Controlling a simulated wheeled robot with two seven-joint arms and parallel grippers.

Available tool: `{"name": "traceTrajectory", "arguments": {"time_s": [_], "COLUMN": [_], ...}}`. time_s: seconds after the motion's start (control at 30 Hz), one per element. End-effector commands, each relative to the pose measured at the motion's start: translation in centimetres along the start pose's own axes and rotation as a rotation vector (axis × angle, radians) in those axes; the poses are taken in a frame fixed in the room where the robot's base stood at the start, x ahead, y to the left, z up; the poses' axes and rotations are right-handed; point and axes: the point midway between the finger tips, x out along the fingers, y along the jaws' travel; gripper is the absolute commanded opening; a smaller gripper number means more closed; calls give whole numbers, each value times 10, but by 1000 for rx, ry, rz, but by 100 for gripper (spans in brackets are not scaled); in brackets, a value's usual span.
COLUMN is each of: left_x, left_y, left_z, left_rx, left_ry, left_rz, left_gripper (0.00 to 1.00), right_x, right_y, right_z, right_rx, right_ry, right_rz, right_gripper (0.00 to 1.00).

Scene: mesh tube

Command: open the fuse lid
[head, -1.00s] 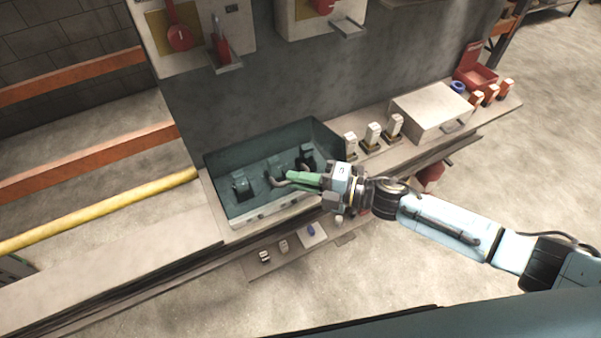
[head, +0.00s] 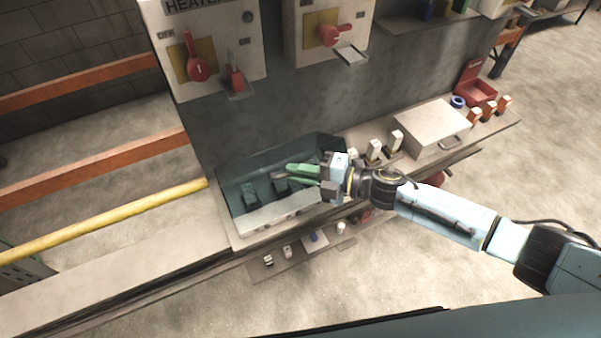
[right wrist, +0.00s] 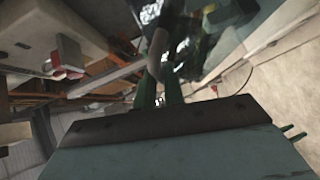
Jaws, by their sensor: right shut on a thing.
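The fuse box (head: 226,212) is a teal open-topped case on the bench, with a pale front wall and dark teal blocks inside. My right gripper (head: 292,174) reaches over it from the right with its green fingers. In the right wrist view, the fingers (right wrist: 160,92) are shut on a grey curved handle (right wrist: 158,52). A glassy, see-through panel (right wrist: 205,42) beside the handle looks like the fuse lid. The lid's edges and exact tilt are hard to make out in the head view. My left gripper is not in view.
Switch boxes with red handles (head: 197,66) are on the grey panel behind. Small white-topped parts (head: 396,140) and a pale box (head: 432,128) stand right of the case. A lower shelf (head: 262,272) holds small parts in front. The bench on the left is bare.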

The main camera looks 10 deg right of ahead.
Motion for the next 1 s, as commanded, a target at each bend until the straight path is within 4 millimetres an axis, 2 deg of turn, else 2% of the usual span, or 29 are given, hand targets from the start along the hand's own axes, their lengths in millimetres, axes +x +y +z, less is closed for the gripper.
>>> {"name": "traceTrajectory", "arguments": {"time_s": [0.27, 0.3, 0.47, 0.77, 0.87, 1.0], "left_x": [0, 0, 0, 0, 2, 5], "left_y": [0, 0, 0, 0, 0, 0], "left_z": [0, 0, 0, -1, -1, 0], "left_rx": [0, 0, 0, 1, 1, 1], "left_ry": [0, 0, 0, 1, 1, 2], "left_rz": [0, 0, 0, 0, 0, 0], "left_gripper": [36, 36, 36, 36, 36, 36], "right_x": [0, 0, 0, -2, -11, -36], "right_y": [1, 1, 1, 0, -1, -2], "right_z": [1, 1, 1, 0, 1, 1], "right_rx": [-4, -4, -3, -1, -1, -2], "right_ry": [-2, -2, -1, -1, -1, -2], "right_rz": [1, 1, 1, 0, -1, -3], "right_gripper": [0, 13, 33, 33, 33, 33]}}
